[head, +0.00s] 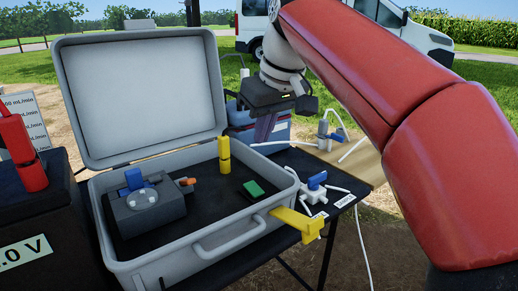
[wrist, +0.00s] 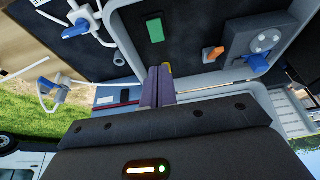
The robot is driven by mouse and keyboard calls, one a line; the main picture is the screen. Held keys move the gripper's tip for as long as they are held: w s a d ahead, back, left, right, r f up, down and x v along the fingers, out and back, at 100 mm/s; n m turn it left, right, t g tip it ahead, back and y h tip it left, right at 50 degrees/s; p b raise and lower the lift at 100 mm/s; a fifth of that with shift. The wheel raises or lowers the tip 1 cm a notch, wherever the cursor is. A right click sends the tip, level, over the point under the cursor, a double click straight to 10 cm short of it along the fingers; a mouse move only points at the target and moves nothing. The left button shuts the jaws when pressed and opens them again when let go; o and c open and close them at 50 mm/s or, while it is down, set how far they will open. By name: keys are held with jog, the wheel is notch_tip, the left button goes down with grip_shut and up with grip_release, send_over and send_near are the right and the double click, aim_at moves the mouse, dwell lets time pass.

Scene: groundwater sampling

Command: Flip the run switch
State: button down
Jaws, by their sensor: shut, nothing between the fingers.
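An open grey case (head: 237,229) sits on the black table. A green rectangular rocker (head: 253,189), which looks like the run switch, is on the dark panel at the right of the case. It also shows in the wrist view (wrist: 155,30). A dark grey pump unit (head: 143,209) with a clear round front, a blue lever (head: 134,178) and an orange piece (head: 187,181) is at the left of the panel. My gripper (head: 262,138) is behind the case's far right corner, apart from the rocker. Its purple fingers (wrist: 157,87) are shut and empty.
A yellow cylinder (head: 224,153) stands at the panel's back. A yellow piece (head: 297,222) juts from the case's right front. White valves with blue handles (head: 316,185) and tubes are right of the case. The raised lid (head: 140,95) stands at the back left.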

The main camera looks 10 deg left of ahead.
aim_at(254, 190)
jog(key=x, duration=0.4)
jog(key=b+x, duration=0.1)
jog(key=x, duration=0.3)
jog(key=b+x, duration=0.1)
jog(key=x, duration=0.3)
jog(key=shift+s+d+f, duration=0.2)
jog(key=shift+f, duration=0.25)
jog(key=shift+w+a+f, duration=0.15)
jog(key=shift+f, duration=0.3)
jog(key=shift+s+d+b, duration=0.4)
jog(key=shift+s+d, duration=0.2)
jog(key=shift+d, duration=0.1)
